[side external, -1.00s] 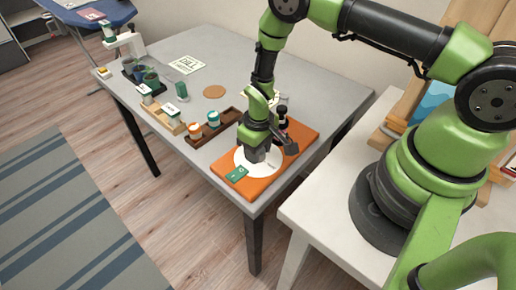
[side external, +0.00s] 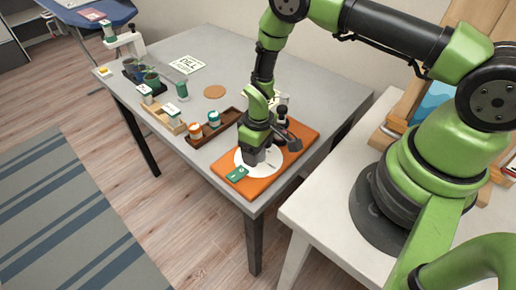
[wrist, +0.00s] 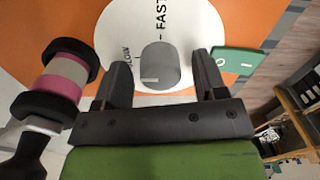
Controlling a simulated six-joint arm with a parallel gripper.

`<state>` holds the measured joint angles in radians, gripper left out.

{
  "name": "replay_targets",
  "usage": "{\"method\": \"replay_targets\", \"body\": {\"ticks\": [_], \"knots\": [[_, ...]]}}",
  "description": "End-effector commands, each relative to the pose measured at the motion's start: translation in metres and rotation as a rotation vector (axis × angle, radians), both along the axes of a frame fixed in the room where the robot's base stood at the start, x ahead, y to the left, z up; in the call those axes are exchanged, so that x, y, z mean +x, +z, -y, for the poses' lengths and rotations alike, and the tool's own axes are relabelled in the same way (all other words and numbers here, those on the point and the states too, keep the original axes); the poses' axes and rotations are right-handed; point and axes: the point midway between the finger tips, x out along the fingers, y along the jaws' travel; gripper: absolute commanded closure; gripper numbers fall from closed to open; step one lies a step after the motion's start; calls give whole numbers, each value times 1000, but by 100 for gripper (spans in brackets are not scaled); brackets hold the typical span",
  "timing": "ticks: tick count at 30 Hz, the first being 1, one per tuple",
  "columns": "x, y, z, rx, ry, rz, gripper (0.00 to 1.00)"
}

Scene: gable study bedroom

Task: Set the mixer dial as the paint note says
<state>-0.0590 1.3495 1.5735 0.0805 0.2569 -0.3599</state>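The mixer dial is a grey round knob (wrist: 160,68) on a white disc (wrist: 118,22) lettered FAST and SLOW, with a short dash mark between. A pale line on the knob points left, toward the SLOW side. My gripper (wrist: 162,78) is open, its two dark fingers on either side of the knob with visible gaps. In the side view my gripper (side external: 254,158) is low over the white disc (side external: 272,166) and hides the knob. The disc lies on an orange board (side external: 247,186). I cannot pick out a readable paint note.
A green switch plate (wrist: 236,61) is right of the disc; it shows in the side view (side external: 237,174). A pink-banded black object (wrist: 62,82) stands close left of my fingers. A brown tray (side external: 231,122) with jars is behind.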

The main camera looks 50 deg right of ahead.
Motion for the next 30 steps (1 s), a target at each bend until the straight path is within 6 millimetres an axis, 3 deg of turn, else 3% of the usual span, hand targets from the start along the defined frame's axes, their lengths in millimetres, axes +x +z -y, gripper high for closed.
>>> {"method": "replay_targets", "body": {"ticks": [10,21,30], "knots": [[0,9,0,1,-2,-1,35],[1,74,2,0,-2,2,35],[0,99,3,0,-1,-1,35]]}}
